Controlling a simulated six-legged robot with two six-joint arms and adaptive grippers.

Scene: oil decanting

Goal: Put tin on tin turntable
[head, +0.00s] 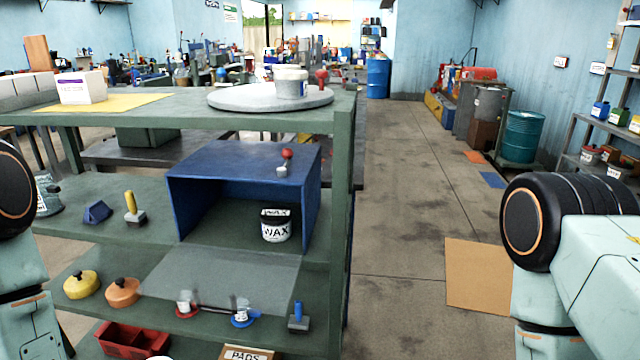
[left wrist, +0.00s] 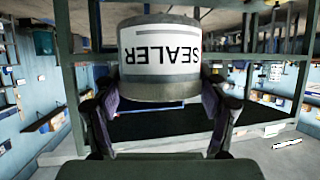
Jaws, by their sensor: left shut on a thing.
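My left gripper (left wrist: 160,105) is shut on a grey tin with a white SEALER label (left wrist: 160,50), which appears upside down in the left wrist view. In the head view this gripper is not seen; only part of my left arm shows at the left edge. A round grey turntable (head: 232,98) lies on the top shelf of the green rack. A white tin (head: 290,84) stands on it, with a red-knobbed thing (head: 322,78) behind its right rim. A WAX tin (head: 276,226) stands inside the open blue box. My right gripper is not in view.
The blue box (head: 245,165) has its grey flap (head: 225,280) lowered. A white container (head: 82,88) sits on a yellow mat (head: 130,102) left of the turntable. Yellow and orange lidded pots (head: 81,285) are on a lower shelf.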

